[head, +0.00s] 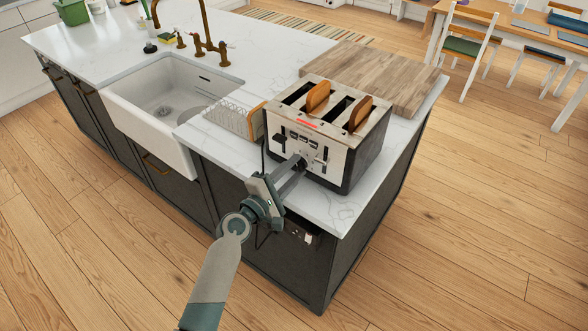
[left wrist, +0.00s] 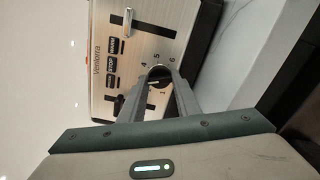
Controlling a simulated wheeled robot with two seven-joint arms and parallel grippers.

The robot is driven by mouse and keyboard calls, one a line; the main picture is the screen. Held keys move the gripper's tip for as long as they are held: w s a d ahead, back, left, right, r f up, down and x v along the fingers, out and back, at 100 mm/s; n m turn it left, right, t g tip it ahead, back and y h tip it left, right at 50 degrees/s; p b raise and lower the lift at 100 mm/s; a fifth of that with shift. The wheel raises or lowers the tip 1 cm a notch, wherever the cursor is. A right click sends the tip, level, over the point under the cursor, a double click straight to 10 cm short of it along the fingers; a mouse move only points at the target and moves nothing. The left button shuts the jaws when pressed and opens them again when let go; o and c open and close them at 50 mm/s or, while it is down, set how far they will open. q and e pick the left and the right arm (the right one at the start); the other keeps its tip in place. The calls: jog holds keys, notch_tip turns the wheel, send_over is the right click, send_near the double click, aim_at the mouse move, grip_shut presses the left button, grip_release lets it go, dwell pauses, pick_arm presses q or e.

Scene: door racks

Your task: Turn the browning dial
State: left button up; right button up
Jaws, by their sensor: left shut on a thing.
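The silver and black toaster (head: 320,133) stands on the white counter near its front right corner, with two slices of bread showing in its slots. Its browning dial (left wrist: 159,77), with numbers around it, sits on the front panel. My left gripper (head: 297,163) reaches the toaster's front, its fingers shut around the dial. In the left wrist view the fingers (left wrist: 161,80) are on both sides of the dial and partly hide it. My right gripper is not in view.
A wooden cutting board (head: 400,80) lies behind the toaster. A dish rack (head: 232,118) and a white sink (head: 150,120) with brass taps (head: 207,38) are to the left. The counter's front edge runs below the toaster. The floor around the island is clear.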

pick_arm(q)
jog(key=o, duration=1)
jog(key=shift+o, duration=0.2)
jog(key=shift+s+a, duration=0.1)
jog(key=b+v, duration=0.3)
jog(key=v, duration=1.4)
jog(key=shift+b, duration=0.35)
